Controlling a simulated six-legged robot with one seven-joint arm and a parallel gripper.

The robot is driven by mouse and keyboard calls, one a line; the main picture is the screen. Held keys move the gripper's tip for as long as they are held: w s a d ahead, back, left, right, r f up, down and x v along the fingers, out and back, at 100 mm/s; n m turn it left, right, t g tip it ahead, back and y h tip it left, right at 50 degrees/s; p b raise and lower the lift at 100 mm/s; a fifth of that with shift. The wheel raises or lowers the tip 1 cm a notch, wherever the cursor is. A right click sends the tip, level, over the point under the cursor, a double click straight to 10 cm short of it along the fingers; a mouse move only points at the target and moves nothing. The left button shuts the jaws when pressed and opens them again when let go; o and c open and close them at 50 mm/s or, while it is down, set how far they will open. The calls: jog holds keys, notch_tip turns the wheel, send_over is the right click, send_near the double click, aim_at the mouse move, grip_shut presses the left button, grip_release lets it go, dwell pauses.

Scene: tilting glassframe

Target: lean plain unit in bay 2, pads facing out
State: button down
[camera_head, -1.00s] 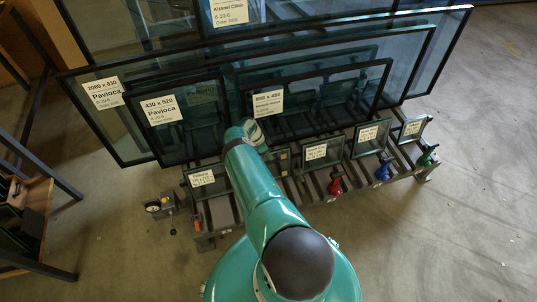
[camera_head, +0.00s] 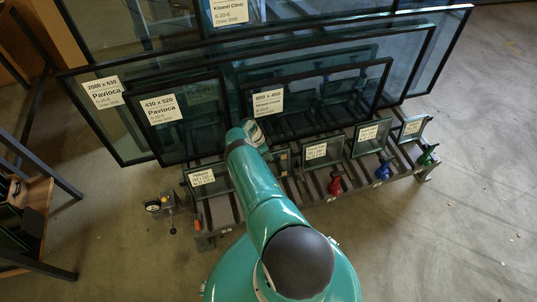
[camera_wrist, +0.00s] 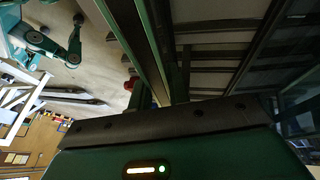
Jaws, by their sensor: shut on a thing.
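My gripper (camera_head: 258,135) is at the rack, mostly hidden behind my own arm in the head view. In the wrist view my gripper (camera_wrist: 165,108) is close to a long, narrow, dark strip with a green edge (camera_wrist: 145,50), which looks like a glass unit seen edge-on; it is shut on this unit. Pads on it cannot be made out. Small framed glass units lean in the low rack (camera_head: 300,190): a labelled one at the left (camera_head: 207,178), and labelled ones further right (camera_head: 318,153), (camera_head: 370,137), (camera_head: 412,128). My arm covers the bays between; bay numbers are unreadable.
Large dark-framed panes (camera_head: 185,120) with labels stand close behind the rack. Red (camera_head: 335,184), blue (camera_head: 383,170) and green (camera_head: 428,156) handled tools sit along its front. A small gauge device (camera_head: 155,206) stands at the left, and a shelf frame (camera_head: 40,190) beyond. Floor at right is clear.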

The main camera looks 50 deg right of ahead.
jog(key=c, duration=1.3)
grip_release()
jog(key=shift+o, duration=0.2)
jog(key=shift+f, duration=0.1)
jog(key=v, duration=1.4)
